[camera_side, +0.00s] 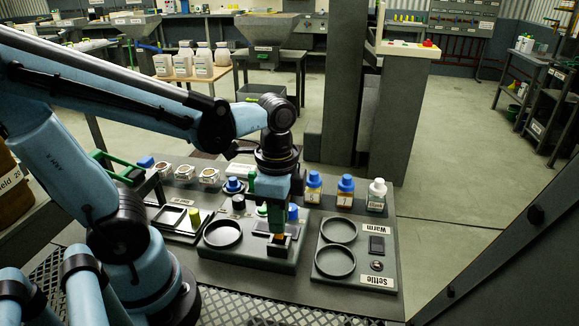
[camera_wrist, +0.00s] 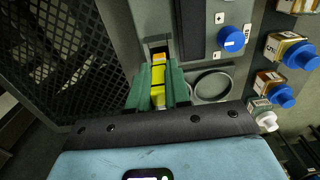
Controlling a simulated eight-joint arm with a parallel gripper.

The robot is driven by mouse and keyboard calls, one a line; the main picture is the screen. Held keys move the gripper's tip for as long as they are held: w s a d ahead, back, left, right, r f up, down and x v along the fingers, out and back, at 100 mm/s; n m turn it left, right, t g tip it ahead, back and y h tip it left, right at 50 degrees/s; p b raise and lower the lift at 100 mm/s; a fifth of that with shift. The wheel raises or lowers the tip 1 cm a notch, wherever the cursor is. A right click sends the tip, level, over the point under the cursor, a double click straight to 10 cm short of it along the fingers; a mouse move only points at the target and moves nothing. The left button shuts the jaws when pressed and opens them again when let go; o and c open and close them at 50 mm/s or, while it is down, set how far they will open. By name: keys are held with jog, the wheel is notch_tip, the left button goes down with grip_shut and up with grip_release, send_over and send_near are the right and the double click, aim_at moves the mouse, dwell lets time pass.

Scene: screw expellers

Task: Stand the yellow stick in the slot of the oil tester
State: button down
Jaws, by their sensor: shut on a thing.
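My gripper (camera_side: 279,229) points down over the front of a dark device with a round ring, apparently the oil tester (camera_side: 222,254). Its green fingers are shut on the yellow stick (camera_wrist: 158,84), which shows between them in the wrist view. In the side view only an orange end of the stick (camera_side: 279,237) shows below the fingers. That end is at the dark slot (camera_side: 279,246) near the device's front edge. In the wrist view the slot's grey frame (camera_wrist: 157,40) lies just beyond the stick's far end. I cannot tell whether the stick's end is inside the slot.
A panel marked Warm and Settle (camera_side: 356,279) with two rings is right of the device. Blue-capped bottles (camera_side: 345,190) and a white-capped bottle (camera_side: 377,195) stand behind it. A dark tray (camera_side: 175,221) with a yellow-green item (camera_side: 195,217) lies left. Open cups (camera_side: 185,173) stand behind.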

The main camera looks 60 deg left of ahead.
aim_at(280, 236)
jog(key=shift+f, duration=0.4)
dwell(0.8)
jog(key=shift+f, duration=0.35)
jog(key=shift+f, duration=1.15)
dwell(0.7)
jog(key=c, duration=1.3)
grip_release()
jog(key=shift+o, duration=0.8)
jog(key=shift+r, duration=4.55)
